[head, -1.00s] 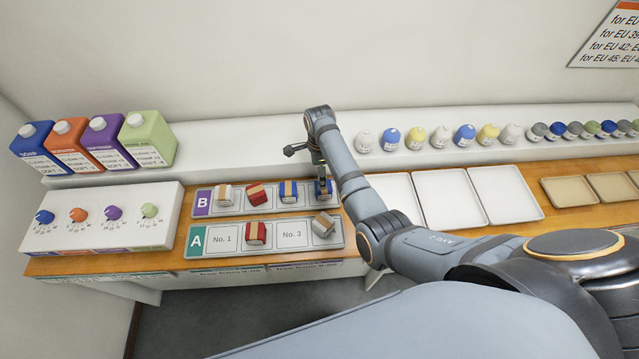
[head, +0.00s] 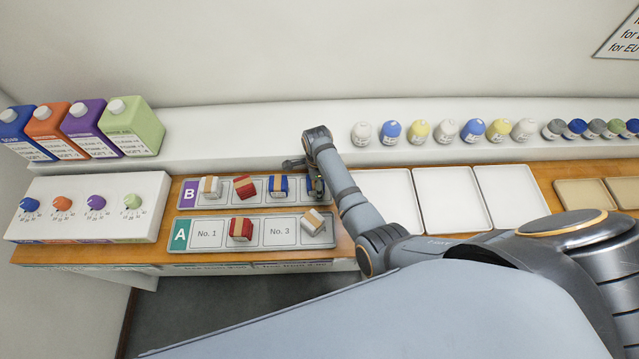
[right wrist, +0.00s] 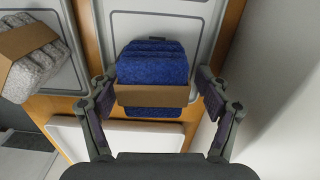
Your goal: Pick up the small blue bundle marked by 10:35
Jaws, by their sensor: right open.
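My right gripper (head: 315,190) is over the last place of row B on the upper tray (head: 184,208). In the right wrist view its open fingers (right wrist: 160,112) stand on either side of a blue bundle (right wrist: 150,62) with a tan band (right wrist: 152,95), not clearly touching it. In the head view my gripper mostly hides that bundle. Another blue bundle (head: 278,180) with a pale band lies just left of it in row B. I cannot read a 10:35 mark. My left gripper is not in view.
Row B also holds a grey bundle (head: 206,187) and a red bundle (head: 245,193). Row A's tray (head: 172,246) holds a red bundle (head: 237,231) and a tilted grey bundle (head: 309,222); No. 1 and No. 3 are empty. White trays (head: 450,205) lie right of my arm.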

